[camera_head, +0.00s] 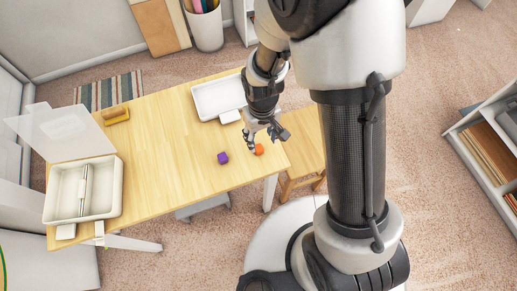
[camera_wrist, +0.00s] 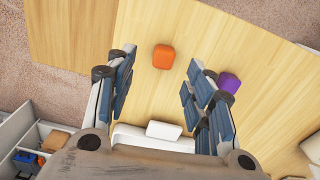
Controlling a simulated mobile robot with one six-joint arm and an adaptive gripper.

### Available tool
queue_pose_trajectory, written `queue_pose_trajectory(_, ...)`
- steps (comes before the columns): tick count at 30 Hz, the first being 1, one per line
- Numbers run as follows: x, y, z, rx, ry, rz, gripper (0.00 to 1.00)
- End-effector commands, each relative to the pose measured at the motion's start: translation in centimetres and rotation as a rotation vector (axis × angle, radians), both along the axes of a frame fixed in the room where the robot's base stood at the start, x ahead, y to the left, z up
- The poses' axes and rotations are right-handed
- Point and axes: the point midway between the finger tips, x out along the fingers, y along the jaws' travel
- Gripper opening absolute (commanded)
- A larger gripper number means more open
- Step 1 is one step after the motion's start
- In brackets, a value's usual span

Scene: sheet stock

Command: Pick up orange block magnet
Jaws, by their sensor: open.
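The orange block magnet (camera_head: 259,149) lies on the wooden table near its right end. In the wrist view the orange block (camera_wrist: 164,57) sits beyond the fingertips, roughly between the two lines of the fingers. My gripper (camera_head: 263,132) is open and empty, above the table and close to the orange block. In the wrist view my gripper (camera_wrist: 160,75) shows its two blue-padded fingers spread apart, with nothing between them.
A purple block (camera_head: 222,157) lies left of the orange one; it also shows beside the right finger in the wrist view (camera_wrist: 230,82). A white tray (camera_head: 200,101) lies behind. An open white box (camera_head: 56,208) stands at the table's left end. The table middle (camera_head: 165,150) is clear.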

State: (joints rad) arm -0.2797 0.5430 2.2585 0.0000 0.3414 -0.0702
Motion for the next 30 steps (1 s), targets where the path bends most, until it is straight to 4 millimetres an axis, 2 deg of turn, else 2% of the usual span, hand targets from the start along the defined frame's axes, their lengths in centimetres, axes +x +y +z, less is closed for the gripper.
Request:
queue_pose_trajectory(1,0.0,0.0,-0.7,0.0,0.001,0.0,0.48)
queue_pose_trajectory(8,-0.1,0.2,-2.2,0.0,0.0,0.001,0.48)
queue_pose_trajectory(16,-0.4,0.6,-6.1,-0.001,0.002,0.0,0.48)
queue_pose_trajectory(26,-0.3,0.6,-6.5,0.001,-0.002,0.0,0.48)
queue_pose_trajectory(30,-0.4,0.6,-6.5,0.001,-0.002,0.0,0.38)
